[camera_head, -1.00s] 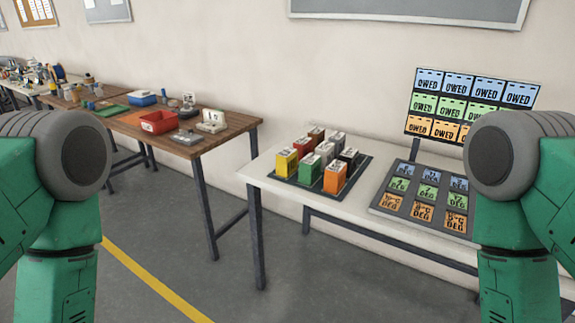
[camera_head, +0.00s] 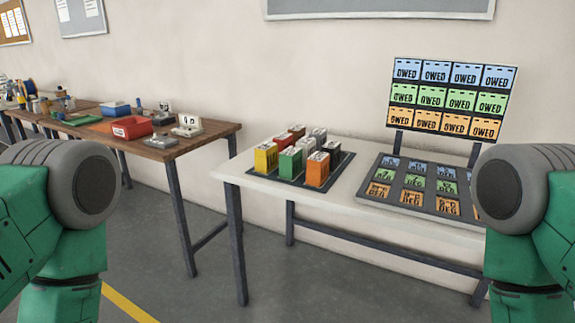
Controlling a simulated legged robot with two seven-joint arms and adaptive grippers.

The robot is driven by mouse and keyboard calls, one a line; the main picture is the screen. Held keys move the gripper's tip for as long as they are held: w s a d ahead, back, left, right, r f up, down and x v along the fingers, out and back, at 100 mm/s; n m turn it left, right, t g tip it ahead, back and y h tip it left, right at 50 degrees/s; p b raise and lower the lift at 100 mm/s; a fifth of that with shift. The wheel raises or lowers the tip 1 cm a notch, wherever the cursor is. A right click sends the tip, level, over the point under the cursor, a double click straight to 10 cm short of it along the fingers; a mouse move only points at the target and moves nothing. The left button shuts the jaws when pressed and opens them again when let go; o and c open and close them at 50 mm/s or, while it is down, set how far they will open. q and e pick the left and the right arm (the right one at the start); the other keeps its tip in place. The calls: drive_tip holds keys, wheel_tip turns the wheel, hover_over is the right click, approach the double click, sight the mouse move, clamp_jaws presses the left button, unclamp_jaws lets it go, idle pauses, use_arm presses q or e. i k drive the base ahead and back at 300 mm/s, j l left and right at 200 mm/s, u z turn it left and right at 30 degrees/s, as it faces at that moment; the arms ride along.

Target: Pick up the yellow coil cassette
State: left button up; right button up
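The yellow coil cassette (camera_head: 266,158) stands upright at the front left corner of a dark mat (camera_head: 343,160) on the white table (camera_head: 338,192). Green (camera_head: 290,163), orange (camera_head: 317,169), red (camera_head: 297,131), grey and black cassettes stand close around it on the same mat. My two green arms show at the left and right edges of the view, both short of the table. Neither gripper is in the picture, and nothing touches the yellow cassette.
A dark tray (camera_head: 368,194) with blue, green and orange marked slots lies right of the cassettes. Behind it stands a board (camera_head: 390,104) of "OWED" cards. A wooden table (camera_head: 226,128) with a red bin (camera_head: 132,127) is at left. The floor before the white table is clear.

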sight(265, 156)
drive_tip(key=i+j+z, duration=0.15)
drive_tip(key=z, duration=0.3)
drive_tip(key=i+j+z, duration=0.1)
drive_tip(key=j+z, duration=0.15)
drive_tip(key=z, duration=0.25)
drive_tip(key=i+j+z, duration=0.1)
drive_tip(key=j+z, duration=0.15)
drive_tip(key=z, duration=0.2)
drive_tip(key=j+z, duration=0.3)
drive_tip(key=z, duration=0.15)
